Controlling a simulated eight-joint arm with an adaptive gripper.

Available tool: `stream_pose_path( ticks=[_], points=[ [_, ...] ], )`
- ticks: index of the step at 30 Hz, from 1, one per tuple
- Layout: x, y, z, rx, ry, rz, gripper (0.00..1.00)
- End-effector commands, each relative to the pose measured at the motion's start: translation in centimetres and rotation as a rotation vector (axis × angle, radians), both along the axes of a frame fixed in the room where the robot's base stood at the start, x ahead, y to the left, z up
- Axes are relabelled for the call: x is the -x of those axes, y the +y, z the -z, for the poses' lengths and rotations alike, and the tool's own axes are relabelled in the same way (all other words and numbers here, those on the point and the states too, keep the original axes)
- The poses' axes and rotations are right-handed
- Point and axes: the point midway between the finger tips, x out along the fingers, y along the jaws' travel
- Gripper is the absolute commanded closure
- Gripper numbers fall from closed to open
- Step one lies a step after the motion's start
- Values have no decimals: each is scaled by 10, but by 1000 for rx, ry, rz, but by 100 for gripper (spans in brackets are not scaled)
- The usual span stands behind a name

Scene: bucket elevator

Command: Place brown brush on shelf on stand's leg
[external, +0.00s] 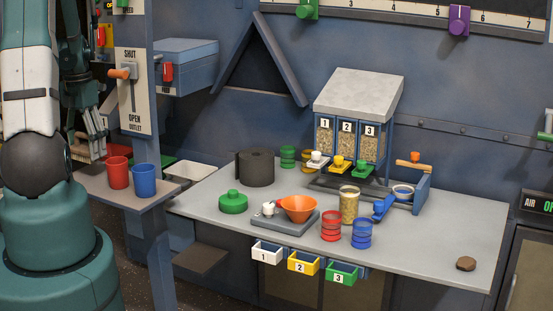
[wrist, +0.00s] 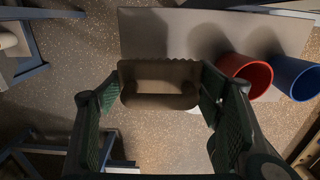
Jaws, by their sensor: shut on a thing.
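My gripper (wrist: 162,100) is shut on the brown brush (wrist: 160,72), a block with a scalloped edge held between the two fingers. The grey shelf (wrist: 165,30) lies beyond the brush in the wrist view, and the brush overlaps its near edge. I cannot tell whether they touch. In the external view my gripper (external: 97,148) points down at the left end of the shelf (external: 150,201), which is fixed to the stand's leg (external: 161,255). The brush is largely hidden there.
A red cup (external: 118,173) and a blue cup (external: 144,180) stand on the shelf, right of my gripper. The upright panel with an orange-handled lever (external: 121,73) rises close by. The grey workbench (external: 420,250) with jars, scale and hopper is farther right.

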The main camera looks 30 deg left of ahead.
Motion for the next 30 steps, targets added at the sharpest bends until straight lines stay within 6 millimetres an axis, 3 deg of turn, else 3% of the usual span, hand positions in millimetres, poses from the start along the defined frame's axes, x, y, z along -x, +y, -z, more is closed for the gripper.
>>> stream_pose_path(
  ticks=[5,20,30],
  points=[
    [0,0,13,0,0,0,49],
    [0,0,18,0,0,0,49],
    [0,0,47,0,0,0,49]
  ],
)
